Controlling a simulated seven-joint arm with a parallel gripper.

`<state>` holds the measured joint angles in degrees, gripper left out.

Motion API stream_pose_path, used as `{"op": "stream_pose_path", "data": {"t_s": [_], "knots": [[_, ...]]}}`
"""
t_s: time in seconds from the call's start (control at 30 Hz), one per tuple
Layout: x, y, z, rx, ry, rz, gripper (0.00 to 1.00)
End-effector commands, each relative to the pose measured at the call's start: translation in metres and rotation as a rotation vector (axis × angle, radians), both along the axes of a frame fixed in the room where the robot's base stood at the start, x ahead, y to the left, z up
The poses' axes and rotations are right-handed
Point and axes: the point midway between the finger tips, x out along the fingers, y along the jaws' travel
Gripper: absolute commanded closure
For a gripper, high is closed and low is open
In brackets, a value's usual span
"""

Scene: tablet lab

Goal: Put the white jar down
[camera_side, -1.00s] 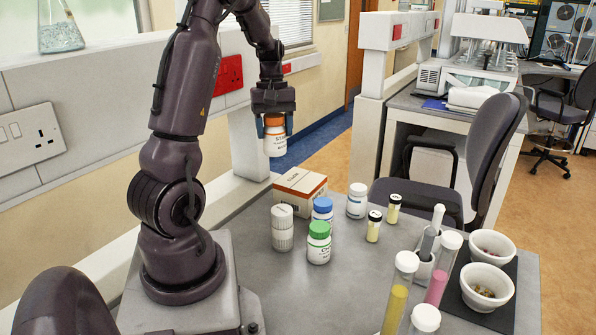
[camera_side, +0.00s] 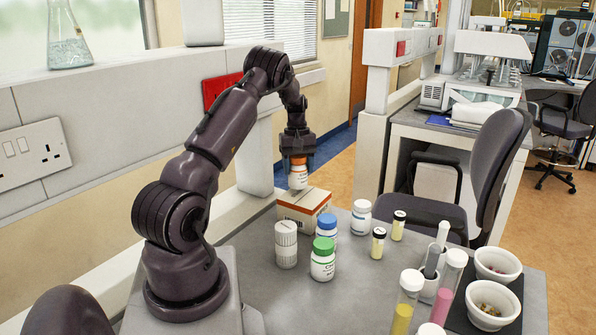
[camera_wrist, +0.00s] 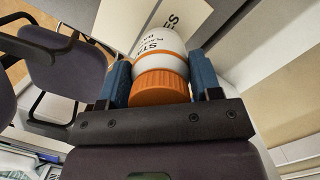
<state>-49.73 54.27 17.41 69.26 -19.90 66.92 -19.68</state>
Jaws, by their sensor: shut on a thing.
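A white jar with an orange lid (camera_side: 298,176) is held upright by my gripper (camera_side: 298,160), lid at the top between the fingers. In the side view it is just above or at the top of a white and orange box (camera_side: 303,210); I cannot tell whether it touches. In the wrist view the jar (camera_wrist: 158,38) sits between the two blue fingers (camera_wrist: 160,85), which close on its orange lid. Part of the box (camera_wrist: 190,18) shows behind the jar there.
A white ribbed jar (camera_side: 286,243), a green-lidded jar (camera_side: 322,262), a blue-lidded jar (camera_side: 327,228) and another white jar (camera_side: 361,217) stand near the box. Small yellow vials (camera_side: 378,243) are to the right. Tubes (camera_side: 408,300) and bowls (camera_side: 496,264) are farther right. Grey table (camera_side: 300,305) is bare in front.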

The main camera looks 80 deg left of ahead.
Motion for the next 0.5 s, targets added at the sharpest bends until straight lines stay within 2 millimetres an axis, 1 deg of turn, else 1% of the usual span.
{"op": "stream_pose_path", "data": {"t_s": [0.03,0.1,0.43,0.47,0.5], "knots": [[-0.0004,-0.0003,-0.0081,-0.001,0.001,0.000,0.68],[-0.0004,-0.0004,-0.0138,-0.001,0.001,0.000,0.68],[-0.0004,-0.0002,-0.0166,0.001,0.000,0.000,0.68],[-0.0004,-0.0003,-0.0171,0.001,0.000,0.000,0.40],[-0.0003,-0.0002,-0.0168,0.001,0.000,0.000,0.30]]}}
